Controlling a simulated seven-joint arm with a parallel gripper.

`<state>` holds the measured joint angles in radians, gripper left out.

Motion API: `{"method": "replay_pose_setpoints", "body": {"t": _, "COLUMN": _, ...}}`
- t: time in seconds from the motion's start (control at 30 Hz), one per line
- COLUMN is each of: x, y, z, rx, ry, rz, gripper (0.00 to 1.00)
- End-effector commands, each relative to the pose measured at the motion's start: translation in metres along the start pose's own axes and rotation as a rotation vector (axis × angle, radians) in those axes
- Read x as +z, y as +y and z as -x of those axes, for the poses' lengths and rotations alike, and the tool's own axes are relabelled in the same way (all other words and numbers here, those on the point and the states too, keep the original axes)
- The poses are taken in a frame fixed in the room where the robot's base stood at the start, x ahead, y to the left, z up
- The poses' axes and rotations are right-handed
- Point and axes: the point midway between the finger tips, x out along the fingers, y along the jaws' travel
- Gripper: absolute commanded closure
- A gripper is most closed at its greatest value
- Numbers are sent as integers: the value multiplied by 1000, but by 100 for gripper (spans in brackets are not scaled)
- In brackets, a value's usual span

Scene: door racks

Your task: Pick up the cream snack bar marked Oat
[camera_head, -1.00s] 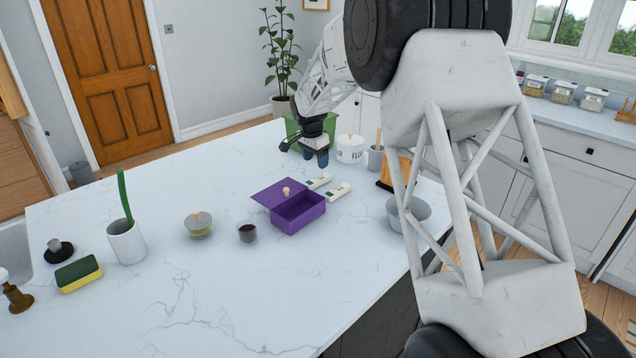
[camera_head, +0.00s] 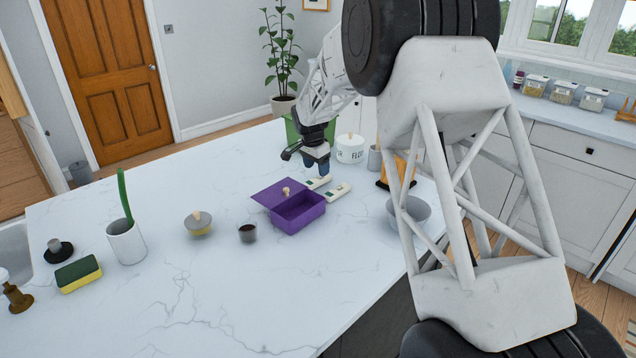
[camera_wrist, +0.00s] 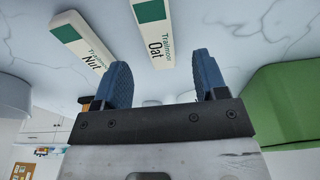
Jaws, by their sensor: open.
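The cream snack bar marked Oat (camera_wrist: 155,30) has a green end and lies flat on the counter. In the wrist view it is ahead of and between my two blue fingers, apart from them. A similar bar marked Nut (camera_wrist: 82,47) lies to its left, close to the left finger. In the head view the Oat bar (camera_head: 317,183) seems to be the farther one, partly hidden by my gripper (camera_head: 323,170), and the Nut bar (camera_head: 338,191) the nearer one. My gripper (camera_wrist: 163,80) is open and empty, just above the bars.
A purple box (camera_head: 298,212) with its lid open stands just in front of the bars. A green container (camera_head: 297,130), a white flour canister (camera_head: 350,148) and a grey bowl (camera_head: 410,210) stand nearby. The counter's left and front areas have free room.

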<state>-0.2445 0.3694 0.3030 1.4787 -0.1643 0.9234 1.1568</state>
Motion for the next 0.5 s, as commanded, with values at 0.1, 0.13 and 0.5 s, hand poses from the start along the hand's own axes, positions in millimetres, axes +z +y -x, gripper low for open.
{"method": "replay_pose_setpoints", "body": {"t": 0.1, "x": 1, "y": 1, "z": -12, "rx": 2, "ry": -1, "rz": 0, "gripper": 34}}
{"method": "replay_pose_setpoints", "body": {"t": 0.13, "x": 2, "y": 1, "z": -15, "rx": 1, "ry": -1, "rz": 0, "gripper": 34}}
{"method": "replay_pose_setpoints", "body": {"t": 0.5, "x": 3, "y": 1, "z": -47, "rx": 1, "ry": -1, "rz": 0, "gripper": 34}}
